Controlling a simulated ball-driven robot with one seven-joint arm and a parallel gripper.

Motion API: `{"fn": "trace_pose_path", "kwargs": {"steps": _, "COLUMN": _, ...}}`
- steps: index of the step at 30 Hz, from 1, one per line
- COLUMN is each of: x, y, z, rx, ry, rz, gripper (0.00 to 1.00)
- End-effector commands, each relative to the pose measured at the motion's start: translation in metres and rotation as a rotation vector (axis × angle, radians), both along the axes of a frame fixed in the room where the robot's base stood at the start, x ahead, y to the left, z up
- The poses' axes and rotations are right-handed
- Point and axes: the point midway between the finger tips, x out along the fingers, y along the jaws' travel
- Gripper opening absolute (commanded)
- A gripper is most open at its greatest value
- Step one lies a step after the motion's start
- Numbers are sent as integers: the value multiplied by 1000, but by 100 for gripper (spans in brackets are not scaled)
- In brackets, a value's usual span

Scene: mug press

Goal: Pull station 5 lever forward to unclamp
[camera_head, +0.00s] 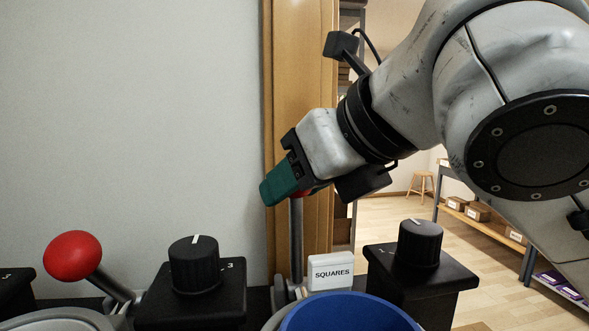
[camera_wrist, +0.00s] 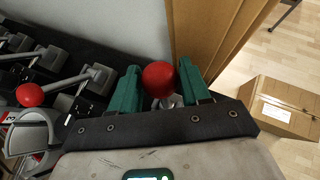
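A grey lever (camera_head: 296,240) stands upright beside a white box reading SQUARES. No number 5 is readable, so I cannot confirm its station. Its red ball knob (camera_wrist: 158,79) sits between my green fingertips in the wrist view. In the head view only a sliver of red shows under the fingers. My gripper (camera_head: 287,184) is at the top of this lever, and it also shows in the wrist view (camera_wrist: 160,84). The clamp at the lever's foot is partly hidden by a blue round rim.
Another lever with a red ball (camera_head: 72,256) leans to the left. Black dials (camera_head: 194,264) (camera_head: 419,244) stand on black blocks either side. The blue rim (camera_head: 346,314) is in front. A wooden post (camera_head: 300,60) stands behind. A cardboard box (camera_wrist: 283,107) lies on the floor at right.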

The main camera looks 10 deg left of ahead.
Motion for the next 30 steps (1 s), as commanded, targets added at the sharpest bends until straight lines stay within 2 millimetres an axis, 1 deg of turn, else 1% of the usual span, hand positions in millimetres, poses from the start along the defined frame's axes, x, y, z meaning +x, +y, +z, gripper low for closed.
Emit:
{"fn": "trace_pose_path", "kwargs": {"steps": 1, "x": 0, "y": 0, "z": 0, "rx": 0, "ry": 0, "rz": 0, "gripper": 42}}
{"fn": "trace_pose_path", "kwargs": {"steps": 6, "x": 0, "y": 0, "z": 0, "rx": 0, "ry": 0, "rz": 0, "gripper": 25}}
{"fn": "trace_pose_path", "kwargs": {"steps": 12, "x": -2, "y": -1, "z": 0, "rx": 0, "ry": 0, "rz": 0, "gripper": 25}}
{"fn": "trace_pose_path", "kwargs": {"steps": 24, "x": -21, "y": -6, "z": 0, "rx": -1, "ry": 1, "rz": 1, "gripper": 25}}
{"fn": "trace_pose_path", "kwargs": {"steps": 30, "x": -22, "y": -6, "z": 0, "rx": 0, "ry": 1, "rz": 1, "gripper": 25}}
